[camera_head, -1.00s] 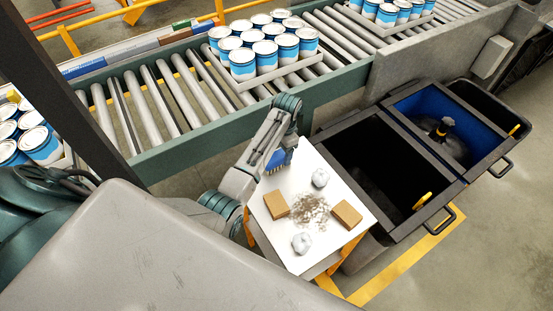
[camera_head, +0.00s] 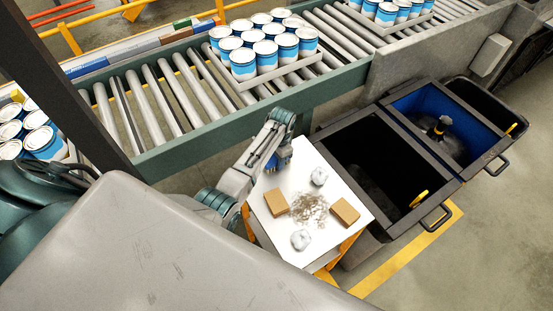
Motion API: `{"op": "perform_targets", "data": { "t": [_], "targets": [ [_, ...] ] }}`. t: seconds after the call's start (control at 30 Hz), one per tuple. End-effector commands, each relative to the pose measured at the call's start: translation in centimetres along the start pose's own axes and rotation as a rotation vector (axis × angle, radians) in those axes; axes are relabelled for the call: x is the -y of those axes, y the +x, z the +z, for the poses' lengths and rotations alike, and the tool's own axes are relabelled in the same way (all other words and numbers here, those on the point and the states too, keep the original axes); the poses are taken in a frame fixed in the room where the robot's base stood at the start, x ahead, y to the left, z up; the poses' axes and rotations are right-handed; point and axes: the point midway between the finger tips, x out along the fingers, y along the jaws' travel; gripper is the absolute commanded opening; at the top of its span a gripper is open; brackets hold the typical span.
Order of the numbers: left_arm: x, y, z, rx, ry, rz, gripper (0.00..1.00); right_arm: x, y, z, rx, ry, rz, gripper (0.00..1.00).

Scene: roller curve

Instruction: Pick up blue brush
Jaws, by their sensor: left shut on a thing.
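The blue brush (camera_head: 272,164) shows as a small blue patch below my left gripper (camera_head: 280,156), at the upper left corner of the white table (camera_head: 293,178). My left gripper is shut on the brush, and the gripper and arm hide much of it. I cannot tell whether the brush still touches the table. My right gripper is not in view.
On the table lie two brown blocks (camera_head: 276,203) (camera_head: 344,212), two crumpled white balls (camera_head: 318,176) (camera_head: 300,240) and a pile of debris (camera_head: 311,209). A black bin (camera_head: 372,160) and a blue bin (camera_head: 436,118) stand right. A roller conveyor (camera_head: 160,95) with cans runs behind.

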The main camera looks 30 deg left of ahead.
Motion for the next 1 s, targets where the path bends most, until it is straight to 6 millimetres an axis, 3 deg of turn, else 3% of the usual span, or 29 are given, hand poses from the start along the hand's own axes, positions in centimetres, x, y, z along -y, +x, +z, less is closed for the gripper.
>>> {"op": "perform_targets", "data": {
  "t": [0.37,0.8,1.0],
  "targets": [
    [0.1,-0.9,0.0,-0.002,0.000,-0.001,0.21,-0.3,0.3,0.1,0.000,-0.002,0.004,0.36],
    [0.1,-8.1,0.9,-0.004,0.000,-0.003,0.21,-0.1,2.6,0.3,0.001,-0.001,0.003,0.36],
    [0.0,-9.8,1.1,-0.001,0.000,-0.001,0.21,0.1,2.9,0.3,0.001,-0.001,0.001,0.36]
  ]
}}
